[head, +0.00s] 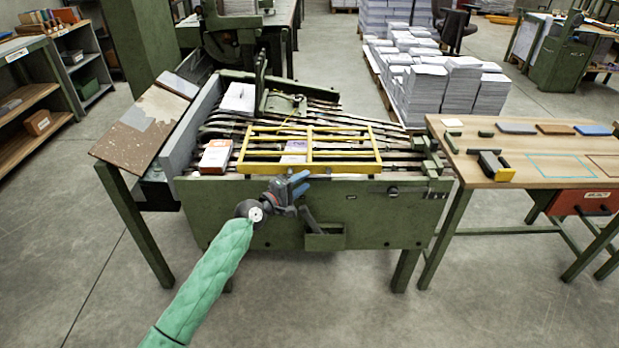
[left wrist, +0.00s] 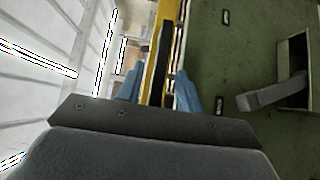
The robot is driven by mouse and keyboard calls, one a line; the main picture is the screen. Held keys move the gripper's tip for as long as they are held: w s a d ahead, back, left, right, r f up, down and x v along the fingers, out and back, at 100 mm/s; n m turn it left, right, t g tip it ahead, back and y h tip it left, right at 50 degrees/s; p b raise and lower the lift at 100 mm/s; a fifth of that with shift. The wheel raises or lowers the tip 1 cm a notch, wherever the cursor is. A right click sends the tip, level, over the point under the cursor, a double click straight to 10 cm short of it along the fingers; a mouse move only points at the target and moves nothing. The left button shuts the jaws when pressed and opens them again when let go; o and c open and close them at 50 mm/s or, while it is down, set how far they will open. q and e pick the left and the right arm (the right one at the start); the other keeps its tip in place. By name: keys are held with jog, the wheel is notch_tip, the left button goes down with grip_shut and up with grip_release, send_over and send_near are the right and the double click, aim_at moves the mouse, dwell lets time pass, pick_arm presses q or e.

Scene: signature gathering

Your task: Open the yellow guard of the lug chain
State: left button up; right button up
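The yellow guard (head: 345,168) is a barred frame lying over the front part of the lug chain (head: 400,146) on the green machine. It appears lowered, with its front rail along the machine's front edge. My left gripper (head: 300,183) is at that front rail, just in front of the machine, with its blue fingers apart. In the left wrist view, the yellow rail (left wrist: 152,70) and a dark strip (left wrist: 163,62) run between the two blue fingers (left wrist: 158,90). Gaps show beside the rail; I cannot tell whether a finger touches it. My right gripper is not in view.
A small open green box (head: 325,242) sticks out of the front panel below my gripper. A white-and-orange booklet stack (head: 215,155) lies left of the guard. A wooden-topped table (head: 545,172) stands close on the right. The floor in front is clear.

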aim_at(307, 180)
pick_arm(q)
jog(key=shift+x, duration=1.65)
grip_shut()
